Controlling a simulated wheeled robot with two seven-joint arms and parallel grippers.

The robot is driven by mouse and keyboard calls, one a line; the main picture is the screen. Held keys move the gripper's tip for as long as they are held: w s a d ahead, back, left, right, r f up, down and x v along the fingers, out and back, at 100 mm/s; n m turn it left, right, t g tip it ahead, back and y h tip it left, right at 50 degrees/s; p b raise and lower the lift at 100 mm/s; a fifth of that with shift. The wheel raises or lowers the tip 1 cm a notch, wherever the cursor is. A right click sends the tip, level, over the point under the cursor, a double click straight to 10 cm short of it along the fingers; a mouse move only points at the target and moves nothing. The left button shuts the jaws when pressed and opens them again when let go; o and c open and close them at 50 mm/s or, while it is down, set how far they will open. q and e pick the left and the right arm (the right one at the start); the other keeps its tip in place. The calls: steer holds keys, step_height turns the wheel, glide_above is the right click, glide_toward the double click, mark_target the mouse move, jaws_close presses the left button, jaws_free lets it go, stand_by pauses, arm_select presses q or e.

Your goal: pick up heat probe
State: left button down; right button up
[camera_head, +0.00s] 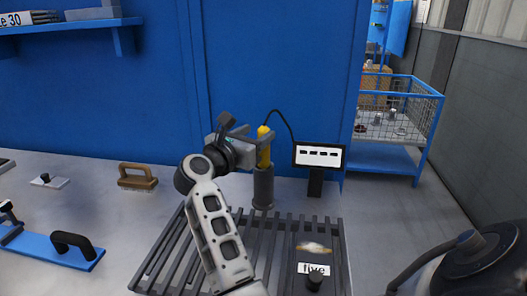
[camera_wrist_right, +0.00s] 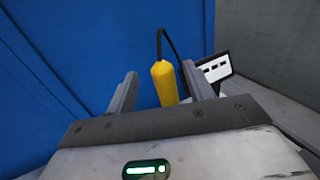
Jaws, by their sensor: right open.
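The heat probe (camera_head: 264,148) has a yellow handle and stands upright in a dark grey cylindrical holder (camera_head: 263,188). A black cable runs from its top toward a small display (camera_head: 319,156). My right gripper (camera_head: 251,134) is at the yellow handle. In the right wrist view the probe (camera_wrist_right: 165,84) shows between the two open fingers of my right gripper (camera_wrist_right: 160,92), nearer the right finger. I cannot tell whether a finger touches it. The probe's lower part is hidden in the holder. My left gripper is not in view.
A slatted dark grate (camera_head: 285,240) lies in front of the holder, with a "live" label (camera_head: 313,268) on it. A wooden brush (camera_head: 137,177) and a blue tool with a black handle (camera_head: 55,252) lie to the left. A blue wall stands close behind.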

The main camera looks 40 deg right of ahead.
mark_target(260, 132)
steer(key=x, duration=0.4)
steer(key=shift+s+f+p, duration=0.1)
steer(key=shift+f+p, duration=0.1)
steer(key=shift+p, duration=0.2)
jaws_close()
steer(key=shift+r, duration=0.1)
